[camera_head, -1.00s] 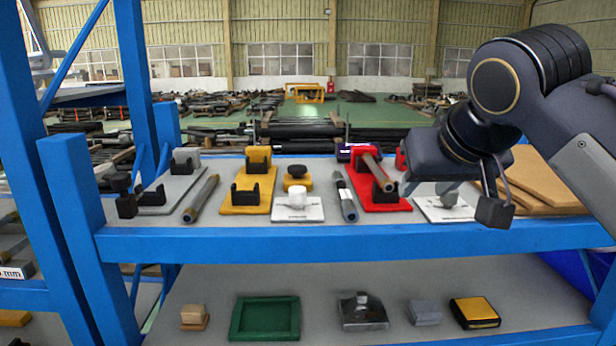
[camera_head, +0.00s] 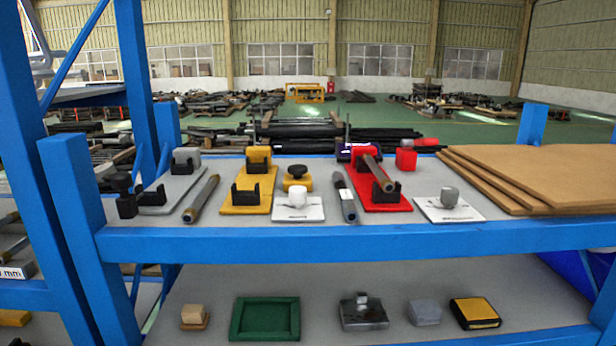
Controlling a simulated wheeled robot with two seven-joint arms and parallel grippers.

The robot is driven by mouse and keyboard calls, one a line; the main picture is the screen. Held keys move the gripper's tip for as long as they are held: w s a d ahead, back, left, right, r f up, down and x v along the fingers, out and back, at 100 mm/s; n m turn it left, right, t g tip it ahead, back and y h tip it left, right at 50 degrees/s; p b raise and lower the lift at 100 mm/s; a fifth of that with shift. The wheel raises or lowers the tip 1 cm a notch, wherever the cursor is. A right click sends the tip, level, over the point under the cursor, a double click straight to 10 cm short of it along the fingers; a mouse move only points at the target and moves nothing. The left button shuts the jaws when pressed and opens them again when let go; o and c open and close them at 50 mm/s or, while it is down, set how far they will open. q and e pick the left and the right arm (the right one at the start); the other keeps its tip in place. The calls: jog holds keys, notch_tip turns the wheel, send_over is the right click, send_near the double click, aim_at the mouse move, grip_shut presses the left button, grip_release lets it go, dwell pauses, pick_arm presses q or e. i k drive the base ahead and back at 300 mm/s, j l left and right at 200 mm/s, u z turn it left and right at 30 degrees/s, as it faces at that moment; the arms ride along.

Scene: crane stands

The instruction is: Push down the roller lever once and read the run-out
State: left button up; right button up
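A red stand (camera_head: 384,203) with a black cradle stands on the upper shelf, right of the middle. A dark shaft (camera_head: 373,171) lies tilted in it. A red block (camera_head: 405,159) stands just behind on the right. A white plate with a white block (camera_head: 298,197) is left of the red stand, and a white plate with a grey block (camera_head: 449,196) is right of it. I cannot tell which part is the roller lever, and no run-out reading is legible. Neither of my grippers is in view.
A yellow stand (camera_head: 239,205), a grey stand (camera_head: 175,189) and two loose rods (camera_head: 201,199) (camera_head: 344,197) share the shelf. Brown boards (camera_head: 540,175) lie at the right. A blue beam (camera_head: 350,243) edges the front. The lower shelf holds a green tray (camera_head: 264,338) and small blocks.

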aim_at(421, 141)
jog(key=i+l, duration=0.15)
jog(key=l, duration=0.2)
jog(key=i+l, duration=0.2)
jog(key=l, duration=0.15)
jog(key=i+l, duration=0.15)
jog(key=l, duration=0.15)
jog(key=i+l, duration=0.2)
jog(key=l, duration=0.15)
jog(key=u, duration=0.05)
